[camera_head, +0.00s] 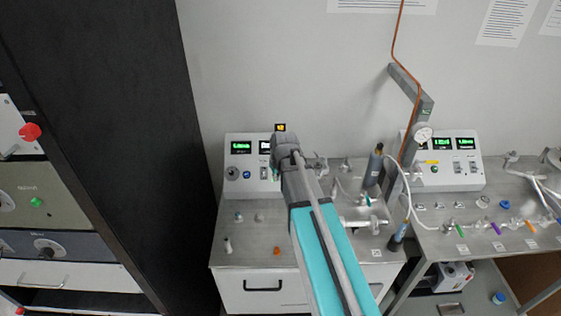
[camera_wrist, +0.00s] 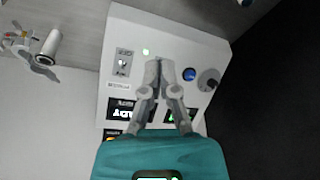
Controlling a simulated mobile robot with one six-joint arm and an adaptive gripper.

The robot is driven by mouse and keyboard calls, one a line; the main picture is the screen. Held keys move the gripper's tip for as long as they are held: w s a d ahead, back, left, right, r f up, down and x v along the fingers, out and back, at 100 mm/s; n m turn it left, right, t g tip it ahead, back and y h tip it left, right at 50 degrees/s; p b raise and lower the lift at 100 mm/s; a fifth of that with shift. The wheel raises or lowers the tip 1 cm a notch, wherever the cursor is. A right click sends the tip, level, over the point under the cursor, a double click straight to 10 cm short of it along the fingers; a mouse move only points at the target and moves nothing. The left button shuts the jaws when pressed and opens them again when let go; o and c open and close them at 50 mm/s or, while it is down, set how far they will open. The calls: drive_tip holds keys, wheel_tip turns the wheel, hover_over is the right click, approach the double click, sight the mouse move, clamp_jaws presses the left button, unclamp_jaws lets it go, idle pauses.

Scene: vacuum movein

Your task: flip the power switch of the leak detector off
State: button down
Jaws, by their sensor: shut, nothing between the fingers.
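A white instrument box (camera_head: 240,184) with green displays stands at the back of the left bench, against the wall. It appears to be the leak detector, but its lettering is too small to read. Its panel fills the middle of the wrist view (camera_wrist: 185,48), seen upside down. My gripper (camera_wrist: 160,64) is shut and empty in front of the panel, between light and button, hiding what lies behind. Contact cannot be told.
A second instrument box (camera_head: 458,175) stands on the right bench, beside a gauge (camera_head: 423,135) and hoses. Metal fittings and a dark cylinder (camera_head: 374,168) stand right of my arm. A tall black cabinet wall (camera_head: 130,130) borders the left side.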

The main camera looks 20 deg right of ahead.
drive_tip(key=w+d+r+t+p, duration=0.1)
drive_tip(key=w+d+r, duration=0.2)
drive_tip(key=w+d, duration=0.3)
drive_tip(key=shift+w+n+t, duration=0.4)
drive_tip(key=shift+w, duration=0.7)
drive_tip(key=shift+f, duration=0.1)
drive_tip(key=b+x, duration=0.8)
drive_tip(key=x, duration=0.1)
drive_tip(key=shift+w+f+b, duration=0.2)
drive_tip(key=shift+f+b, duration=0.1)
drive_tip(key=shift+f, duration=0.05)
drive_tip(key=shift+d, duration=0.25)
